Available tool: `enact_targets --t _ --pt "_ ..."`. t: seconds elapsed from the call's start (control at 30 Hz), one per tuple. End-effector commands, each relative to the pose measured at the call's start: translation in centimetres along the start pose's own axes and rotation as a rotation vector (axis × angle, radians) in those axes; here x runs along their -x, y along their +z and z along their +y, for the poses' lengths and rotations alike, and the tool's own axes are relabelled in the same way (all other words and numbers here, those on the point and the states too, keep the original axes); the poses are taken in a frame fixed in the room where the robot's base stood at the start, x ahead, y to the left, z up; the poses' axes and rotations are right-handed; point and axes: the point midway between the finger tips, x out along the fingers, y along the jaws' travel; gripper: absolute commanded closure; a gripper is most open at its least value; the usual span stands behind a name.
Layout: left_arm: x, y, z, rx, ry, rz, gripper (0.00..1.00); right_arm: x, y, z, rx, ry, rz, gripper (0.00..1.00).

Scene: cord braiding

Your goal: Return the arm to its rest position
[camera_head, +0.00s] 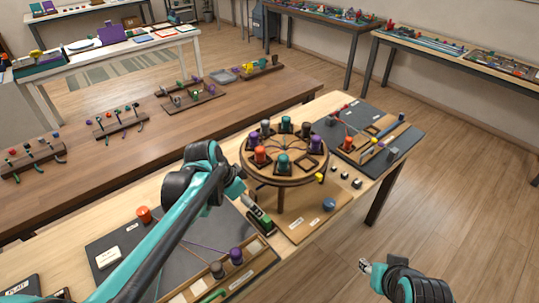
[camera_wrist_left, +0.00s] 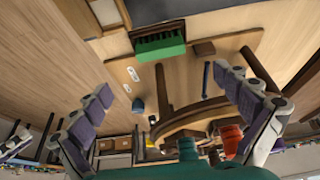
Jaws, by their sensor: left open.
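My left arm reaches in from the lower left. Its gripper (camera_head: 257,212) is low beside the round wooden braiding stand (camera_head: 248,170), over the near side of the work table. In the left wrist view the left gripper (camera_wrist_left: 164,82) has its fingers spread wide with nothing between them. The stand, at the lower middle of that view (camera_wrist_left: 190,122), carries several coloured bobbins, among them an orange one (camera_head: 260,154) and a teal one (camera_head: 283,162). My right gripper (camera_head: 372,266) is at the lower right, off the table over the floor; its fingers are too small to read.
A dark tray (camera_head: 365,118) holds cords and pegs at the far right end. Open floor (camera_head: 460,200) lies to the right.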

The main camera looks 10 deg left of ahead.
Motion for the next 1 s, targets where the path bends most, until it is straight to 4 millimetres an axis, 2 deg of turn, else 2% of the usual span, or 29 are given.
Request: enact_targets --t 0.13,0.23,0.4,0.6,0.8,1.0 --pt "0.5 0.4 0.6 0.027 -0.019 0.002 0.00 0.0 0.0 0.0 0.000 0.000 0.000 0.60" --pt "1.5 1.5 2.0 0.100 -0.064 0.009 0.00 0.0 0.0 0.0 0.000 0.000 0.000 0.60" --pt "3.3 4.6 5.0 0.291 -0.181 0.057 0.00 0.0 0.0 0.0 0.000 0.000 0.000 0.60" --pt "4.0 7.9 7.4 0.483 -0.282 0.152 0.00 0.0 0.0 0.0 0.000 0.000 0.000 0.60" --pt "4.0 9.3 8.2 0.571 -0.319 0.210 0.00 0.0 0.0 0.0 0.000 0.000 0.000 0.60" --pt "4.0 9.4 8.2 0.581 -0.323 0.217 0.00 0.0 0.0 0.0 0.000 0.000 0.000 0.60"
